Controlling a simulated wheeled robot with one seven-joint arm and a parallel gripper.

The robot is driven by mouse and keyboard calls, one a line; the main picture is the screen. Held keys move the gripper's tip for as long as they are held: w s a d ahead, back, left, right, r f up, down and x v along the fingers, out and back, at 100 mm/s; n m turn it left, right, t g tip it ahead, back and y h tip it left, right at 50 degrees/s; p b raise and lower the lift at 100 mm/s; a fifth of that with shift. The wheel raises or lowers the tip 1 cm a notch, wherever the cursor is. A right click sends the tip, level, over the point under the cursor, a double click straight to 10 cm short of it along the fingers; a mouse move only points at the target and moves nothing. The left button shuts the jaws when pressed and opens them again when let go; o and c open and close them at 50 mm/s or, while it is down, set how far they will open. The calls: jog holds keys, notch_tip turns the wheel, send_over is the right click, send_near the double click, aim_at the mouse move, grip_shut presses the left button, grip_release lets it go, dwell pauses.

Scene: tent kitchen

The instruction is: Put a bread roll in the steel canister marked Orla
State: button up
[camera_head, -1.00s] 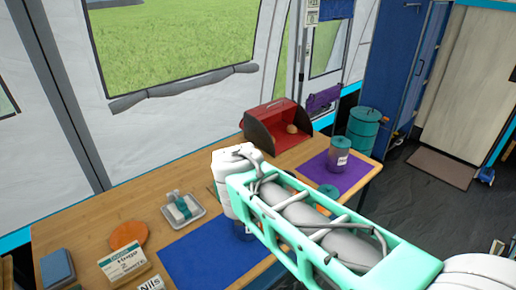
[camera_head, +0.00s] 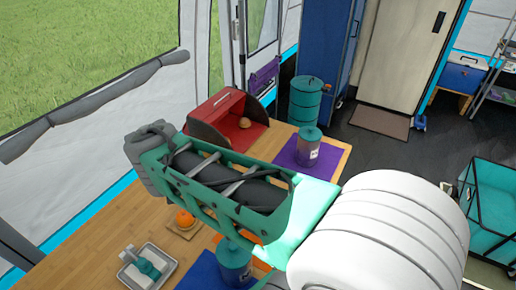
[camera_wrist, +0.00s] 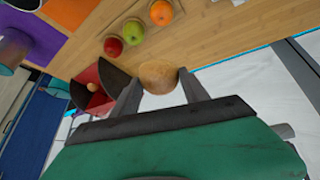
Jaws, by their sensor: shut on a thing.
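My gripper (camera_wrist: 161,82) is shut on a bread roll (camera_wrist: 158,74), a round brown one held between the two fingers in the wrist view. In the head view my arm hides the gripper and this roll. A canister (camera_head: 308,152) with a teal lid and a pale label stands upright on the purple mat. Another canister (camera_head: 234,263) with a teal lid stands on the blue mat, partly behind my arm. Their label text is not readable. A second roll (camera_head: 244,122) lies in the open red bread bin (camera_head: 214,103); it also shows in the wrist view (camera_wrist: 92,87).
An orange (camera_head: 184,218) sits near the middle of the wooden table (camera_head: 85,238). A red apple (camera_wrist: 113,47) and a green apple (camera_wrist: 132,32) show in the wrist view. A tray (camera_head: 165,276) with a bottle is at the front. A teal bin (camera_head: 306,100) stands beyond the table.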

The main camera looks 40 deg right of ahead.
jog(key=s+d+f+n+y+p, duration=0.1)
jog(key=d+n+p, duration=0.1)
jog(key=d+p, duration=0.35)
jog(key=s+d+f+n+y+p, duration=0.1)
jog(key=s+d+n+p, duration=0.1)
jog(key=d, duration=0.6)
jog(key=s+d+r+n+y+p, duration=0.35)
jog(key=s+d+n+p, duration=0.25)
jog(key=s+d+p, duration=0.35)
notch_tip(320, 180, down, 7)
jog(key=s+g+b, duration=0.1)
jog(key=b, duration=0.4)
jog(key=shift+s+d+f+n+b, duration=0.15)
jog(key=shift+s+d+n+b, duration=0.1)
jog(key=shift+s+n+b, duration=0.1)
jog(key=o, duration=1.4)
jog(key=b+v, duration=0.1)
jog(key=v, duration=0.7)
